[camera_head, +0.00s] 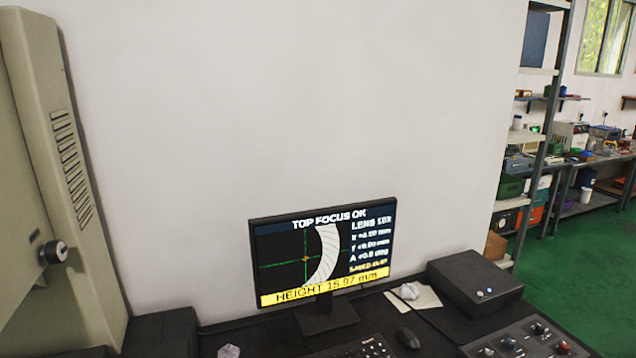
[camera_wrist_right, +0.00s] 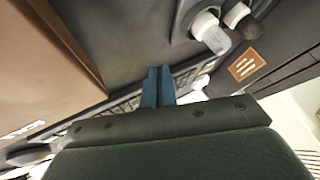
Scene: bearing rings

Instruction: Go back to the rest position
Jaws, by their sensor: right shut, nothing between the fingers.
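My right gripper (camera_wrist_right: 158,86) shows in the right wrist view. Its two blue fingers are together, with nothing between them. They are in front of a dark surface and part of a keyboard (camera_wrist_right: 122,104). Neither gripper shows in the head view, and my left gripper is in no view. The bearing rings themselves are not seen. The monitor (camera_head: 322,255) shows a curved ring section, "TOP FOCUS OK" and "HEIGHT 15.07 mm".
In the head view a dark desk holds a keyboard (camera_head: 362,347), a mouse (camera_head: 408,338), a black box (camera_head: 474,283) and a control panel (camera_head: 528,345). A beige machine (camera_head: 50,150) stands at left. Shelves (camera_head: 535,130) stand at right beside green floor.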

